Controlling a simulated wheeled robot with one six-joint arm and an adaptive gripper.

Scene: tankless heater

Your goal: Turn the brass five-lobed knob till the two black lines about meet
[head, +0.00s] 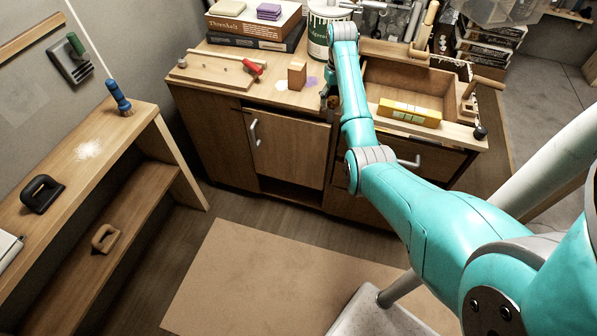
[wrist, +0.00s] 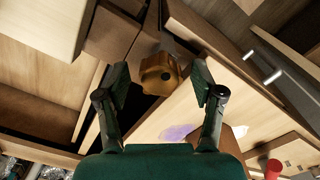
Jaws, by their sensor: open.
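The brass lobed knob (wrist: 159,74) shows in the wrist view, just beyond my fingertips and roughly midway between them. It sits on a grey fitting, partly shadowed. I cannot make out the two black lines. My gripper (wrist: 160,86) is open, with one dark green finger on each side of the knob and a visible gap to it. In the head view my gripper (head: 330,98) is small and dark at the front edge of the workbench, partly covered by my teal arm. The knob cannot be told apart there.
The workbench (head: 225,90) carries a wooden block (head: 297,75), a red-handled tool (head: 252,67) and a paint can (head: 322,38) near my gripper. A wooden tray (head: 385,75) with a yellow box (head: 410,110) lies right of my arm. The floor in front is open.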

